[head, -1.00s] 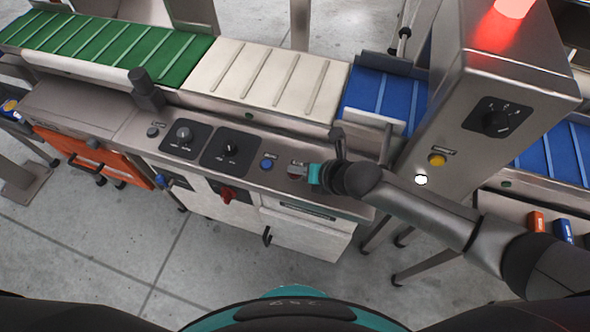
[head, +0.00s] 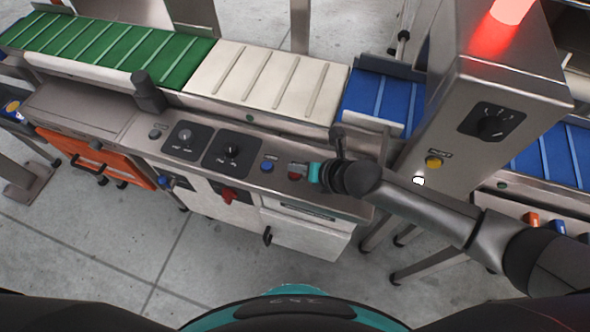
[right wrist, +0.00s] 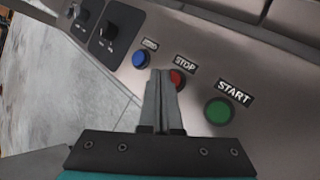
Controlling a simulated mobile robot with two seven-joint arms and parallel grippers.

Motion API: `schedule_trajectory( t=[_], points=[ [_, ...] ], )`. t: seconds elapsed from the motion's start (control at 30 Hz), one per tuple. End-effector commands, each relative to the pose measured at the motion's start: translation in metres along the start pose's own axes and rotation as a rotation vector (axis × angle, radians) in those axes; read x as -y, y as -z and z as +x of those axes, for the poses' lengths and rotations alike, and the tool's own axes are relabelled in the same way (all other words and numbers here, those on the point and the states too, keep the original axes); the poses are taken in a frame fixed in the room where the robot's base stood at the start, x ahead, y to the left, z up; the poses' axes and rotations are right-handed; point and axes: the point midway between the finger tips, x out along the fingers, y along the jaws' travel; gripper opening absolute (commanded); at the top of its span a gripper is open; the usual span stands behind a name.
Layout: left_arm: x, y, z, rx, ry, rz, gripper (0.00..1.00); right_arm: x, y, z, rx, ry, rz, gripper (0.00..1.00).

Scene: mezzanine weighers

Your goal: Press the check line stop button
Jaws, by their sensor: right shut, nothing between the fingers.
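The red stop button (right wrist: 178,77), under a STOP label, sits on the metal control panel. In the right wrist view it is partly hidden behind the fingertips. In the head view a red bit of it (head: 293,176) shows just below the fingers. My right gripper (right wrist: 163,74) is shut and empty, with its fingertips right at the button; I cannot tell whether they touch it. It also shows in the head view (head: 293,168), the arm coming in from the right. My left gripper is not in view.
A green START button (right wrist: 219,110) and a blue button (right wrist: 141,59) flank the stop button. Two black dials (head: 232,151) lie further left. Behind the panel runs a belt, its middle section white (head: 265,78). A metal column (head: 500,110) with a glowing red lamp (head: 511,10) stands right.

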Motion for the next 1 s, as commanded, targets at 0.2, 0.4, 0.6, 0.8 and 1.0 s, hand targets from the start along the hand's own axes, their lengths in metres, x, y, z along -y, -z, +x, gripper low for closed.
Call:
schedule_trajectory(
  t=[0.2,0.4,0.6,0.8,1.0],
  points=[
    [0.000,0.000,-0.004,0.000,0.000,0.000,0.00,-0.002,-0.002,-0.003,0.000,0.000,0.000,0.00],
    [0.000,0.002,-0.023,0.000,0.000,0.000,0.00,-0.012,-0.012,-0.017,0.000,0.000,-0.002,0.00],
    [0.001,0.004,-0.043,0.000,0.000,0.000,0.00,-0.022,-0.023,-0.031,0.001,0.000,-0.002,0.00],
    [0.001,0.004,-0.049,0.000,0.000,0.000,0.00,-0.026,-0.026,-0.036,0.000,0.000,-0.001,0.00],
    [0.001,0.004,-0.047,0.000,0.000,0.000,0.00,-0.025,-0.025,-0.035,0.000,0.000,0.000,0.00]
  ],
)
